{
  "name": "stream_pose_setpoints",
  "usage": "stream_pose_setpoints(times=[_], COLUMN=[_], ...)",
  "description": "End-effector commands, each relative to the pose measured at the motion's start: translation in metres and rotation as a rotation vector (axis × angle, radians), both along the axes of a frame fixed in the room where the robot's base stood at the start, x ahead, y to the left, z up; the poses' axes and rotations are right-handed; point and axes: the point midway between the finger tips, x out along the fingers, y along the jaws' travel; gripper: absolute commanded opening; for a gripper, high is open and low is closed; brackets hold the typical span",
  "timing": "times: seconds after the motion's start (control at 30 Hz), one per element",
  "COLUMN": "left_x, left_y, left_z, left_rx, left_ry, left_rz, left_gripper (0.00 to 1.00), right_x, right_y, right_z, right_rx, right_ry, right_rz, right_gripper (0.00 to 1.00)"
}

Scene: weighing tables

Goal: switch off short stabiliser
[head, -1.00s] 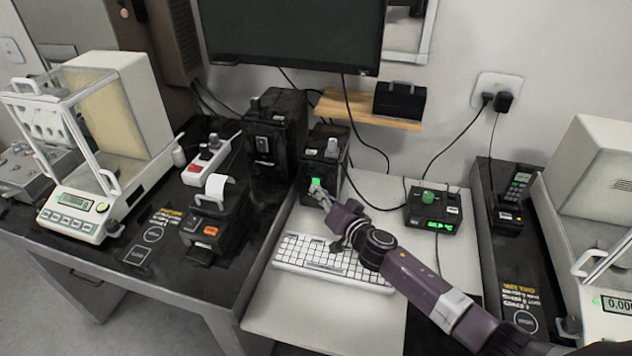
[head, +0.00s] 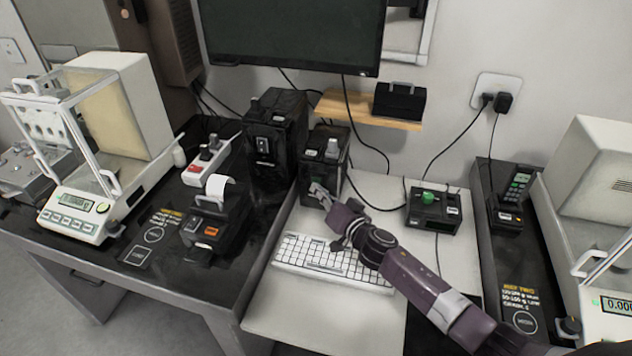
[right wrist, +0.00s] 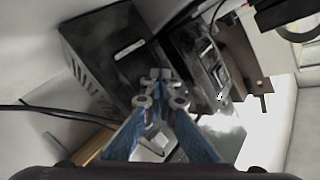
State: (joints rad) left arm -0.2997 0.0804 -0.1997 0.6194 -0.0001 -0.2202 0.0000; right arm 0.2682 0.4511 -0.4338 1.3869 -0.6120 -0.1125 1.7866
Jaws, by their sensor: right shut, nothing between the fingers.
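The short stabiliser (head: 327,150) is the lower black box at the back of the middle table, with a plug on top. No green light shows on its front now. My right gripper (head: 318,191) is shut and empty, with its fingertips at the lower front of this box. I cannot tell whether they touch it. In the right wrist view, the shut fingertips (right wrist: 160,75) are in front of dark box surfaces. My left gripper is not in view.
A taller black box (head: 276,140) stands left of the short one. A white keyboard (head: 330,262) lies under my right arm. A small black device with a green knob (head: 428,198) stands at right, its display dark. A balance (head: 80,215) and printer (head: 205,232) are on the left.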

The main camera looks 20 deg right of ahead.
Motion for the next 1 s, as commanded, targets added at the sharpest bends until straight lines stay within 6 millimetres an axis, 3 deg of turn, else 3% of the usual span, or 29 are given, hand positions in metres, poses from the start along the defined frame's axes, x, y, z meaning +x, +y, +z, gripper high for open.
stream_pose_setpoints(times=[0.37, 1.0], left_x=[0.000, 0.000], left_y=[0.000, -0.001], left_z=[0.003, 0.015], left_rx=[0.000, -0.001], left_ry=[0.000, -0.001], left_rz=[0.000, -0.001], left_gripper=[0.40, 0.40], right_x=[-0.005, -0.052], right_y=[0.003, 0.035], right_z=[0.000, 0.000], right_rx=[0.000, 0.001], right_ry=[0.001, 0.001], right_rz=[0.001, 0.000], right_gripper=[0.00, 0.00])
